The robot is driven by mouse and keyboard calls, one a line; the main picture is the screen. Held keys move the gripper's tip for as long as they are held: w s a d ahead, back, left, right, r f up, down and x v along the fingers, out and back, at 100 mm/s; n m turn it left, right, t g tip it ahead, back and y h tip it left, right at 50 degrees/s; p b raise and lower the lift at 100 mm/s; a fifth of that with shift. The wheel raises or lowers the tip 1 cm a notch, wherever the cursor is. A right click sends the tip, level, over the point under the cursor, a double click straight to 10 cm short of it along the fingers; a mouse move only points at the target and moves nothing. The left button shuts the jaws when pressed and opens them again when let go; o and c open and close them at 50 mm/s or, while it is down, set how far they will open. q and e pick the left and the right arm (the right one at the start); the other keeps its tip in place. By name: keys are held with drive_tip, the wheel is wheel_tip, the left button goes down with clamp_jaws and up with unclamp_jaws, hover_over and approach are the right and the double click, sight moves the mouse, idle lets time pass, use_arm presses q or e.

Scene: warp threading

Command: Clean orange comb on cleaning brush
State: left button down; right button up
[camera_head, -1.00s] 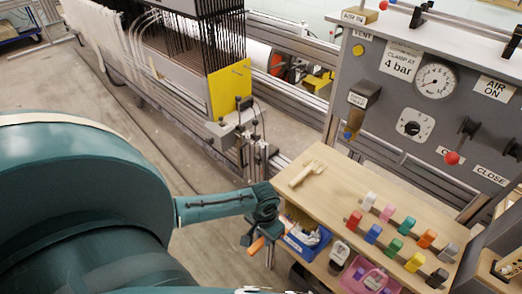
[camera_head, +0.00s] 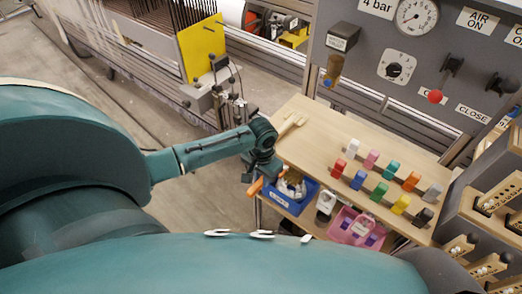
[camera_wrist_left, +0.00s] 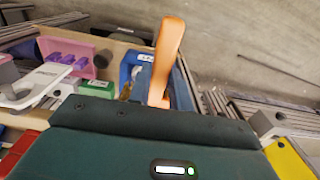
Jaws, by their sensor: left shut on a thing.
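The orange comb (camera_head: 255,187) is held in my left gripper (camera_head: 259,172) in front of the bench's left end, by the blue bin. In the left wrist view the orange comb (camera_wrist_left: 168,52) stands up beyond the dark green gripper housing, overlapping the blue bin; its lower end is hidden. The fingertips are hardly visible there. I cannot tell any object as the cleaning brush for sure; a pale wooden fork-shaped tool (camera_head: 291,124) lies on the bench's left end. My right gripper is out of view.
The wooden bench (camera_head: 318,140) carries two rows of coloured blocks (camera_head: 384,190). Below its front edge are a blue bin (camera_head: 308,197) and a pink bin (camera_head: 344,226). A grey valve panel (camera_head: 385,95) stands behind. Wooden racks (camera_head: 501,192) are at right.

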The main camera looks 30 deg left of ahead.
use_arm(q)
drive_tip(key=shift+w, duration=0.1)
drive_tip(key=shift+w, duration=0.5)
drive_tip(key=shift+w, duration=0.1)
idle(1.1)
drive_tip(key=shift+f+b, duration=0.55)
drive_tip(key=shift+f, duration=1.25)
wheel_tip(320, 180, down, 7)
drive_tip(key=b, duration=0.3)
drive_tip(key=shift+r, duration=0.2)
